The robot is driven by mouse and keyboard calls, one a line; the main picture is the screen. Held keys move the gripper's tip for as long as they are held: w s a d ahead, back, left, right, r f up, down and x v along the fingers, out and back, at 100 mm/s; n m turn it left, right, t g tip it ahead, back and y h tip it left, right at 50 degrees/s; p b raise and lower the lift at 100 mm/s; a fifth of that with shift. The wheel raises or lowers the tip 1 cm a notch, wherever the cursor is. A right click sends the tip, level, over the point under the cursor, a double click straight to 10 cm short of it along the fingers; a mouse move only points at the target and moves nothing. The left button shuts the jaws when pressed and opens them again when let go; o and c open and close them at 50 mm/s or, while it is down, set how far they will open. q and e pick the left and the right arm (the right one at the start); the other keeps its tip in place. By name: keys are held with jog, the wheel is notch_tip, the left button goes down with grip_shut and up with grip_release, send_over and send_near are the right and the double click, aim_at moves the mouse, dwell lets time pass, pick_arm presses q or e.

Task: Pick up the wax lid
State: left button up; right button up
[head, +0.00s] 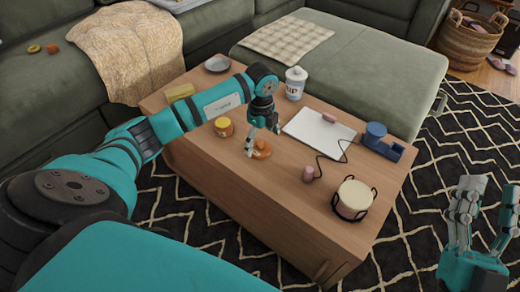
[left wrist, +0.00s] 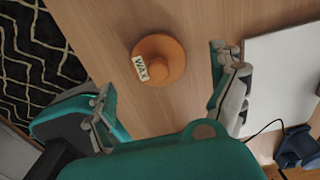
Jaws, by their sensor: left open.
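The wax lid (head: 263,151) is a round orange-brown disc with a raised round knob and a pale tag reading WAX. It lies on the wooden coffee table (head: 235,165). In the left wrist view the wax lid (left wrist: 170,52) shows whole, ahead of and between the spread fingers. My left gripper (head: 262,140) is open and empty, pointing down just above the lid; its fingers partly cover the lid in the head view. In the left wrist view the left gripper (left wrist: 161,69) has one finger on either side. My right gripper (head: 492,190) is open and empty over the rug.
A white board (head: 312,137), a corded pink object (head: 308,174), a blue dispenser (head: 381,141) and a caged candle (head: 353,199) are to the right. A white canister (head: 295,84) stands behind.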

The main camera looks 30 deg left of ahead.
pick_arm(q)
notch_tip(320, 180, down, 2)
jog(key=shift+f+b, duration=0.25)
jog(key=shift+b, duration=0.1)
pick_arm(e)
jog(key=s+r+t, duration=0.1)
jog(key=s+r+t+y, duration=0.1)
jog(key=s+r, duration=0.1)
jog(key=shift+d+t, duration=0.2)
jog(key=shift+t, duration=0.1)
pick_arm(q)
jog(key=shift+c, duration=0.3)
jog(key=c, duration=1)
jog(key=shift+r, duration=0.1)
